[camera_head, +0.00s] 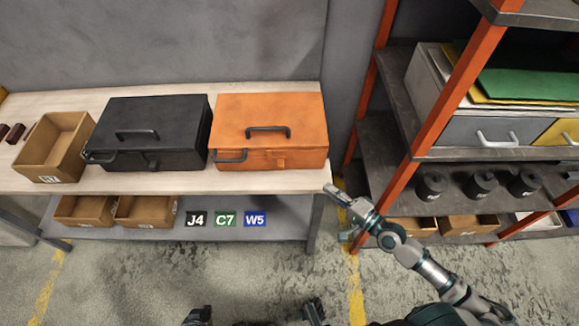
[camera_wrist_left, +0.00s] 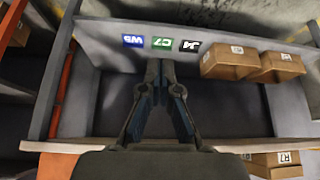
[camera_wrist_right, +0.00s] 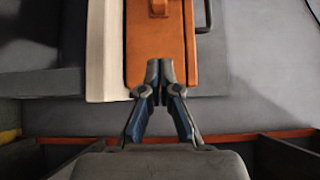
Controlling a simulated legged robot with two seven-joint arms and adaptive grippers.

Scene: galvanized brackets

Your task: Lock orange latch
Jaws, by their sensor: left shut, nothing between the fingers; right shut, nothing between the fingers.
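The orange case (camera_head: 270,120) stands shut on the table, with a dark handle on its lid. The orange latch (camera_head: 281,163) is a small tab on its front, right of centre; I cannot tell whether it is locked. My right gripper (camera_head: 329,191) is shut and empty, just off the table's right front corner, apart from the latch. In the right wrist view, its closed fingertips (camera_wrist_right: 160,66) appear over the case's end (camera_wrist_right: 160,45), with an orange tab (camera_wrist_right: 158,8) at the top. My left gripper (camera_wrist_left: 159,66) is shut and empty, before the lower shelf.
A black case (camera_head: 150,125) and an open cardboard bin (camera_head: 55,145) stand left of the orange case. Below are labelled tags (camera_head: 225,219) and cardboard bins (camera_head: 145,211). A rack with an orange post (camera_head: 440,110) stands close on the right.

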